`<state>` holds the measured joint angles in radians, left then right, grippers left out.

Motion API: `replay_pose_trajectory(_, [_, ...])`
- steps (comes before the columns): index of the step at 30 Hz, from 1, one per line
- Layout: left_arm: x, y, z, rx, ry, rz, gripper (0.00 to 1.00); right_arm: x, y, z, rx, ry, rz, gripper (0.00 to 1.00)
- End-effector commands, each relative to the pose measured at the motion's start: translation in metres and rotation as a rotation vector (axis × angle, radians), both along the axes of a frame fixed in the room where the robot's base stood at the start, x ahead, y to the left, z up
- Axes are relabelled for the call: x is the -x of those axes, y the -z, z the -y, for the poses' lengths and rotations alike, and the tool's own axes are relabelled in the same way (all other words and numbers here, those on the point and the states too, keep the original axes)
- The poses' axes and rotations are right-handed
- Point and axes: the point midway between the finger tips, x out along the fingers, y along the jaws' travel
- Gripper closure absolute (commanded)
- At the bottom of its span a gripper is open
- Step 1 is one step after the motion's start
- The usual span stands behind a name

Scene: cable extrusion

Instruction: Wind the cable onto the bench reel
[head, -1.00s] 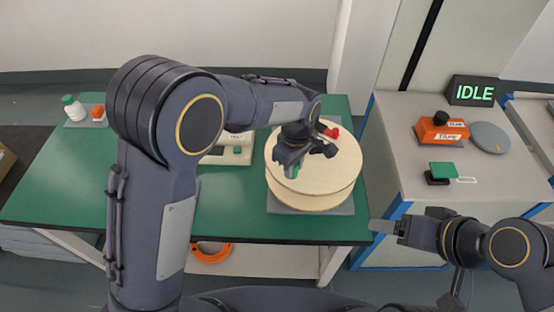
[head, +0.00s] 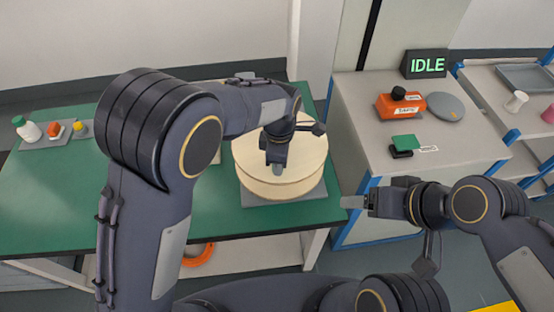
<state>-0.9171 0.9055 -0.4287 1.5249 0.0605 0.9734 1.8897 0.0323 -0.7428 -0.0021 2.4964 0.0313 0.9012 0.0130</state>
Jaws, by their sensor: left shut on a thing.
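The bench reel (head: 252,166) is a pale round drum on a grey base plate (head: 290,197), near the right end of the green bench. My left gripper (head: 277,168) points down over the top of the reel. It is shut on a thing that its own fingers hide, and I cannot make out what. My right gripper (head: 356,202) is off the bench's right front corner, away from the reel. Its fingers point left and I cannot tell whether they are apart. No loose cable is clear on the reel. An orange ring-shaped thing (head: 200,256) lies below the bench.
The green bench (head: 60,200) is mostly clear in front. Small bottles and an orange item stand on a tray (head: 45,142) at far left. The grey side table holds an orange tape box (head: 400,106), a grey disc (head: 445,106), a green-topped block (head: 404,143) and an IDLE sign (head: 427,64).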

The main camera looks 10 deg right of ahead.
Motion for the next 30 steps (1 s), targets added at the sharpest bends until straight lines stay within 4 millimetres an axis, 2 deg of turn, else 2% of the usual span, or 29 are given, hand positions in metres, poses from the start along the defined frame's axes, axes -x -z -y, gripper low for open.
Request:
replay_pose_trajectory(8, [0.000,-0.001,0.000,0.001,0.001,0.001,1.00,0.000,0.000,0.000,0.000,0.000,0.000,0.29])
replay_pose_trajectory(9, [0.000,-0.001,0.000,0.001,0.001,0.001,0.68,0.000,0.000,0.000,0.000,0.000,0.000,0.29])
replay_pose_trajectory(13, [0.000,-0.001,0.000,0.001,0.002,0.001,0.52,0.000,0.000,0.000,0.000,0.000,0.000,0.29])
replay_pose_trajectory(23, [0.000,-0.004,0.000,0.001,0.002,0.002,0.52,0.000,0.000,0.000,0.000,0.000,0.000,0.29])
replay_pose_trajectory(26, [-0.001,-0.015,0.001,0.004,0.002,0.003,0.52,0.000,0.002,0.000,0.000,0.000,0.000,0.29])
replay_pose_trajectory(30, [-0.001,-0.040,0.001,0.005,0.002,0.004,0.52,0.000,0.004,0.000,0.000,0.000,0.000,0.29])
